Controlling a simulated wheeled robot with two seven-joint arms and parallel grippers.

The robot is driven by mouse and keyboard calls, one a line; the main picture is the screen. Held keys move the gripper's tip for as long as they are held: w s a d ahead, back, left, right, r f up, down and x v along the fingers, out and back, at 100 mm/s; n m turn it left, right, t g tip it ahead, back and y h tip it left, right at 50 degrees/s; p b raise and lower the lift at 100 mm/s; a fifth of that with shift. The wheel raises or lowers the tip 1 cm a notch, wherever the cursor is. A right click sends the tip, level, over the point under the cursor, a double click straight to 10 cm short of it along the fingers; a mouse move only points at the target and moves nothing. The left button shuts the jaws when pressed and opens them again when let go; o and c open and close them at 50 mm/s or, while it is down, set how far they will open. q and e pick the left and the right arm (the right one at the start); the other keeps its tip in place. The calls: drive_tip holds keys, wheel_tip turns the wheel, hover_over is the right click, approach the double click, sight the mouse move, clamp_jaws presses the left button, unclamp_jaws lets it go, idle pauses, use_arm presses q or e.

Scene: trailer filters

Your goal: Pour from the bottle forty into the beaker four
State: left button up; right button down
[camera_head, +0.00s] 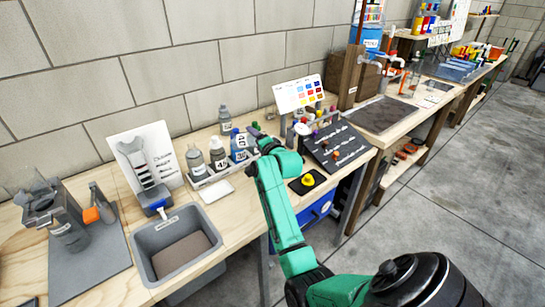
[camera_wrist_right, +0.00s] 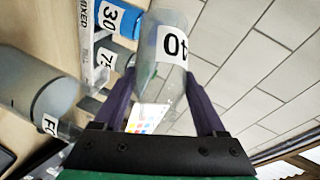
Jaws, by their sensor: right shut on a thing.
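My right gripper (camera_wrist_right: 160,100) is shut on a clear grey bottle labelled 40 (camera_wrist_right: 174,43), which sits between its two purple fingers in the right wrist view. A grey cylindrical vessel (camera_wrist_right: 35,90) is at the left of that view, apart from the bottle. Its label is cut off after what looks like FO, so I cannot confirm that it is the beaker four. In the head view my right gripper (camera_head: 257,131) is at the right end of the bottle row, and its fingertips and hold are hard to make out. My left gripper is out of view.
A tray (camera_head: 208,181) of bottles stands left of my right gripper; a grey bottle (camera_head: 225,120) stands behind it. A grey sink bin (camera_head: 150,250) and a clear fixture (camera_head: 62,215) are at the left.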

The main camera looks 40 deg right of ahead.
drive_tip(key=shift+s+d, duration=0.2)
drive_tip(key=shift+w+a+b, duration=0.15)
drive_tip(key=shift+b, duration=0.4)
drive_tip(key=shift+t, duration=0.3)
drive_tip(key=shift+s+d+r+m, duration=0.2)
drive_tip(key=shift+s+m, duration=0.1)
drive_tip(key=shift+m, duration=0.1)
idle(0.4)
drive_tip(key=shift+t, duration=0.3)
drive_tip(key=shift+s+d+b, duration=0.1)
drive_tip(key=shift+b, duration=0.2)
